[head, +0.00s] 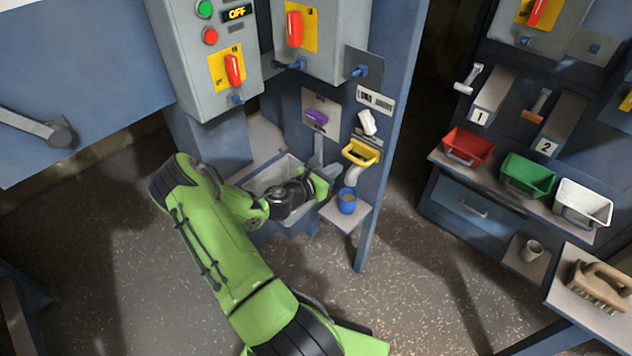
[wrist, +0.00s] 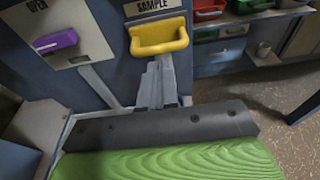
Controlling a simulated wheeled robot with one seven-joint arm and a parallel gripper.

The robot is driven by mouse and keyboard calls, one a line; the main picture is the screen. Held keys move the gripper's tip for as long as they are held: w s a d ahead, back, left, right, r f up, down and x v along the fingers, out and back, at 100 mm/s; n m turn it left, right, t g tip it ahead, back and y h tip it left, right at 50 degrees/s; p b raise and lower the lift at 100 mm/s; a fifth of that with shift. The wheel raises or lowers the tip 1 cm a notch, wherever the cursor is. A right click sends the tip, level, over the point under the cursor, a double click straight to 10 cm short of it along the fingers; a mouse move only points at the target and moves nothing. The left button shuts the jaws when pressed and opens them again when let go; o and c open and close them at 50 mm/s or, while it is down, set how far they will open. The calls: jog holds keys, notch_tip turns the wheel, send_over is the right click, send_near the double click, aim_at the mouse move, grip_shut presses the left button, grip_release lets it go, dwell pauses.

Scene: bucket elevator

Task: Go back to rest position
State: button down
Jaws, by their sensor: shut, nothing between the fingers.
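My gripper (head: 318,147) is at the end of my green arm, above the grey bin at the foot of the blue column. My wrist hides part of the grey bin (head: 290,163).
A blue cup (head: 347,200) with brownish contents stands on a small shelf right of my gripper. A grey control box (head: 210,60) showing OFF hangs above. Red (head: 468,147), green (head: 528,176) and white (head: 583,203) bins line the right bench. Open floor lies between.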

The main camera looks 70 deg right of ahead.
jog(key=p+v, duration=0.1)
jog(key=v, duration=0.6)
jog(key=shift+w+a+f, duration=0.2)
jog(key=shift+w, duration=0.15)
jog(key=w+a+r+m+t+y+p, duration=0.2)
jog(key=w+a+r+m+t+y, duration=0.35)
jog(key=a, duration=0.55)
jog(key=w+a+r+m+t+y+p, duration=0.2)
jog(key=w+a+r+m+y, duration=0.2)
jog(key=w+a+r+m, duration=0.5)
jog(key=s+a+r+t+y+p, duration=0.1)
jog(key=s+a+r, duration=0.2)
jog(key=a, duration=0.4)
jog(key=s+a+r+n+t+y+p, duration=0.1)
jog(key=s+a+r+t+y, duration=0.1)
jog(key=s+a+r, duration=0.2)
jog(key=s+a+r+t+y+p, duration=0.1)
jog(key=s+a+r, duration=0.2)
jog(key=a+r, duration=0.3)
jog(key=a, duration=0.4)
jog(key=shift+s+r+y, duration=0.15)
jog(key=shift+r+y, duration=0.2)
jog(key=shift+n+t, duration=0.25)
